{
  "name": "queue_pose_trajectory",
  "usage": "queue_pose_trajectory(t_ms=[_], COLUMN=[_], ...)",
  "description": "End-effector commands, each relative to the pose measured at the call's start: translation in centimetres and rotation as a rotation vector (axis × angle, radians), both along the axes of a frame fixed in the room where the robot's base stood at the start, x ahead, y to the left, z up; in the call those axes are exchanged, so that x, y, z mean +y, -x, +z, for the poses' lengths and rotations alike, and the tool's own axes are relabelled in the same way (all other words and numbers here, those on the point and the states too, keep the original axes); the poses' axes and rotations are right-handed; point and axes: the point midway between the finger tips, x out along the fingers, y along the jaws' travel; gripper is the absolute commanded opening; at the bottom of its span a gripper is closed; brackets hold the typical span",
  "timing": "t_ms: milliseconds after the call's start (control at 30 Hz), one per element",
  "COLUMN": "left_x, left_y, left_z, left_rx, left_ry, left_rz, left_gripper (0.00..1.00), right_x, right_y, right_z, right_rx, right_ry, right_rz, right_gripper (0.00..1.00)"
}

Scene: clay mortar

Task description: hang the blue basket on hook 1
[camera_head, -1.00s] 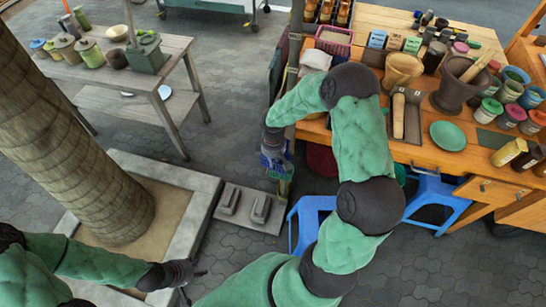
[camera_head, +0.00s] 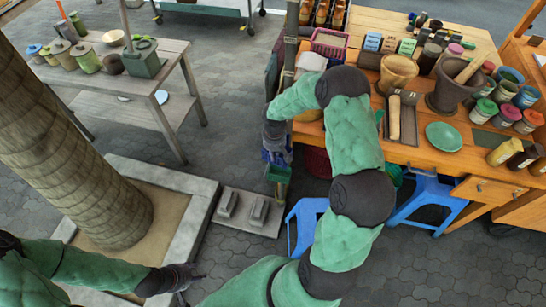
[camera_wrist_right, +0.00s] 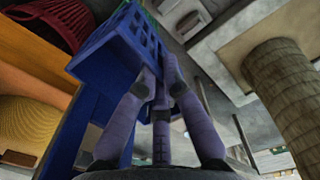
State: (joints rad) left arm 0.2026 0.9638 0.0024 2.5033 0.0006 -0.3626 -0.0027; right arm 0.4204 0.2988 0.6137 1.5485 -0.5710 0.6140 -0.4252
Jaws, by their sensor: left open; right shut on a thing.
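The blue basket (camera_head: 280,157) is small and partly hidden at the right gripper in the head view, beside the left end of the wooden bench. In the right wrist view the blue basket (camera_wrist_right: 108,45) shows as a slotted blue box against the fingers. My right gripper (camera_head: 275,152) is shut on it; its purple-grey fingers (camera_wrist_right: 163,75) come together at the basket's side. My left gripper (camera_head: 190,284) is open and empty at the lower left, above the paving. I cannot make out hook 1; a thin post (camera_head: 290,50) stands just behind the right gripper.
The wooden bench (camera_head: 430,152) on the right carries mortars, jars and a green plate (camera_head: 444,136). Blue stools (camera_head: 430,200) stand below it. A dark red basket (camera_head: 318,162) is under the bench edge. A tree trunk (camera_head: 75,150) and grey side table (camera_head: 150,85) are left.

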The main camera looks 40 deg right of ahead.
Motion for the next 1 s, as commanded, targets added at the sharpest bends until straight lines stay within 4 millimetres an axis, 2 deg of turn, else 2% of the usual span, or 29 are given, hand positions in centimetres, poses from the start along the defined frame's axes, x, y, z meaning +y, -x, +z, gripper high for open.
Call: queue_pose_trajectory(t_ms=[1000], left_x=[0.0], left_y=[0.0], left_z=[-0.6], left_rx=[0.0], left_ry=[0.0], left_rz=[0.0], left_gripper=[0.46], right_x=[-3.9], right_y=[-3.1], right_z=[-0.9], right_rx=[-0.001], right_ry=[0.0], right_rz=[0.0], right_gripper=[0.0])
